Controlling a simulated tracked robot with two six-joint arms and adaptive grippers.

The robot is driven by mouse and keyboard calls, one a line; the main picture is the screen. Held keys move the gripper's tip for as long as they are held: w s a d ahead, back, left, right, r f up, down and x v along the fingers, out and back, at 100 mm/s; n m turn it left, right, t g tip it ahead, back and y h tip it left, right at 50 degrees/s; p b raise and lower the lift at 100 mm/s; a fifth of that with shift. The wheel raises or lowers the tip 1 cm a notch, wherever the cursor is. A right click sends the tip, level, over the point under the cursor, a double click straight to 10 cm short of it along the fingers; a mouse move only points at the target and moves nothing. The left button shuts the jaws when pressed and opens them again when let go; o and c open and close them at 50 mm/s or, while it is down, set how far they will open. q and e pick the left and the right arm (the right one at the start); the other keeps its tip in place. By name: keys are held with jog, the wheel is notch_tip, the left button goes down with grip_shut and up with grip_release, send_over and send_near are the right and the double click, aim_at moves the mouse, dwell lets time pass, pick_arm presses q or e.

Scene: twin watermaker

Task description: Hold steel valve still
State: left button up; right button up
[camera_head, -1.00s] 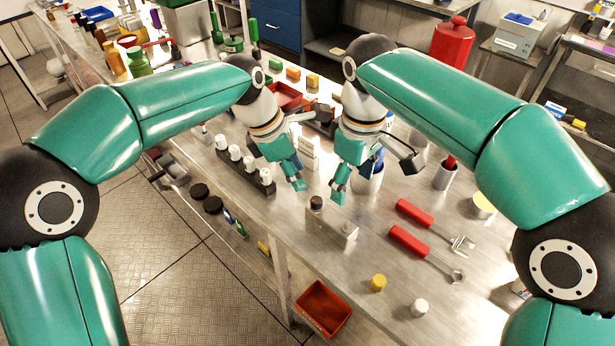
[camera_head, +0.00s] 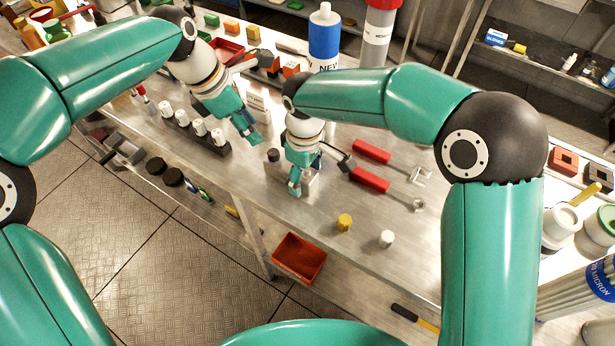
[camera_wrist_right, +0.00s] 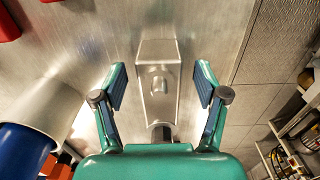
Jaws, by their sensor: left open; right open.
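The steel valve (camera_head: 278,171) is a small metal block with a dark knob (camera_head: 273,155), on the steel bench. In the head view my right gripper (camera_head: 296,184) hides part of it. In the right wrist view the valve (camera_wrist_right: 158,55) lies between the two spread fingers of my right gripper (camera_wrist_right: 160,82), with a visible gap on each side. Its dark end is partly hidden by the gripper body. My left gripper (camera_head: 252,136) is open and empty, to the left of the valve, near a rack of white-capped items (camera_head: 198,127).
Two red-handled tools (camera_head: 370,180) lie right of the valve. A yellow cap (camera_head: 344,222) and a white cap (camera_head: 387,238) stand nearer the bench's front edge. A blue-and-white bottle (camera_head: 324,40) stands behind. A red bin (camera_head: 299,258) sits below the bench edge.

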jog(key=shift+f, duration=0.9)
grip_shut()
dwell(0.7)
jog(key=shift+c, duration=0.9)
grip_release()
grip_shut()
dwell(0.4)
